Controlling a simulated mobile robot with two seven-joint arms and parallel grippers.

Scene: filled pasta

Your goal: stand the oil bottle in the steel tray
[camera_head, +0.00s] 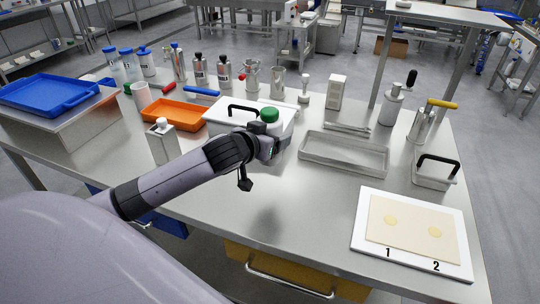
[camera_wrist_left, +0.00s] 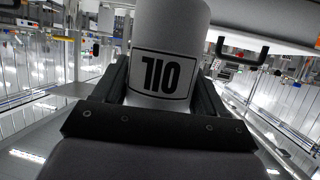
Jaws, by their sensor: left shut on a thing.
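My left gripper (camera_head: 278,147) is shut on the oil bottle (camera_head: 269,115), a white bottle with a green cap. In the left wrist view the bottle (camera_wrist_left: 165,65) sits between the two fingers, its OIL label facing the camera and upside down there. In the head view its cap shows above the gripper, and the wrist hides most of its body. The steel tray (camera_head: 342,157) is shallow, rectangular and empty, on the table to the right of the gripper. My right gripper is not in view.
A white container with a black handle (camera_head: 222,113) stands just behind the gripper. A small tray with a black handle (camera_head: 434,177) and a white board with dough (camera_head: 413,262) lie to the right. The table's front middle is clear.

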